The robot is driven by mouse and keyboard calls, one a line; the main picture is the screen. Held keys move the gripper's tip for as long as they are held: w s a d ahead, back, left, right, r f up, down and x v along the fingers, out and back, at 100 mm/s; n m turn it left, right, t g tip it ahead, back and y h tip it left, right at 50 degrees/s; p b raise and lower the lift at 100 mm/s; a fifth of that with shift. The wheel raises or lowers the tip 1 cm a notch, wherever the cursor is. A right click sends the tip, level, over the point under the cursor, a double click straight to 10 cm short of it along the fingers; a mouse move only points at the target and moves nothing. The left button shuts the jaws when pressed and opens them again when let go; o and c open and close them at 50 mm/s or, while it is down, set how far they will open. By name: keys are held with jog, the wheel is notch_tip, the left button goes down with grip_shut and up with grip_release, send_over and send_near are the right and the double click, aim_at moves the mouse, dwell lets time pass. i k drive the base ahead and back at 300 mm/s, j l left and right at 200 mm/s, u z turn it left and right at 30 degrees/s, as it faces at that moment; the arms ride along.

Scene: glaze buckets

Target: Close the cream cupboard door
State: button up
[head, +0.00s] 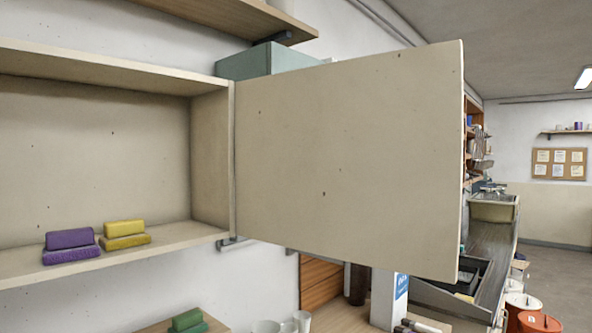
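The cream cupboard (209,165) hangs on the wall at the left of the head view, with its inside showing. Its cream door (350,160) is swung wide open, hinged at the cupboard's right side and reaching out toward me on the right. Purple blocks (69,246) and yellow blocks (125,234) sit stacked on the cupboard's bottom board, inside. My gripper is not in view.
A teal box (268,60) stands behind the top of the door. Below are green blocks (187,321), white cups (302,320) and a counter. The air in front of the cupboard looks clear.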

aim_at(358, 160)
jog(key=l+u, duration=0.3)
jog(key=l, duration=0.25)
jog(key=k+l+u, duration=0.15)
jog(key=l+u, duration=0.2)
jog(key=l, duration=0.15)
jog(key=l+u, duration=0.3)
jog(key=l, duration=0.25)
jog(key=l+u, duration=0.3)
jog(key=l, duration=0.25)
jog(key=l+u, duration=0.3)
jog(key=l, duration=0.25)
jog(key=l+u, duration=0.3)
jog(key=l, duration=0.2)
jog(key=i+l+u, duration=0.1)
jog(key=l+u, duration=0.15)
jog(key=i+l+u, duration=0.2)
jog(key=l, duration=0.2)
jog(key=l+u, duration=0.25)
jog(key=z, duration=0.3)
jog(key=i+l, duration=0.05)
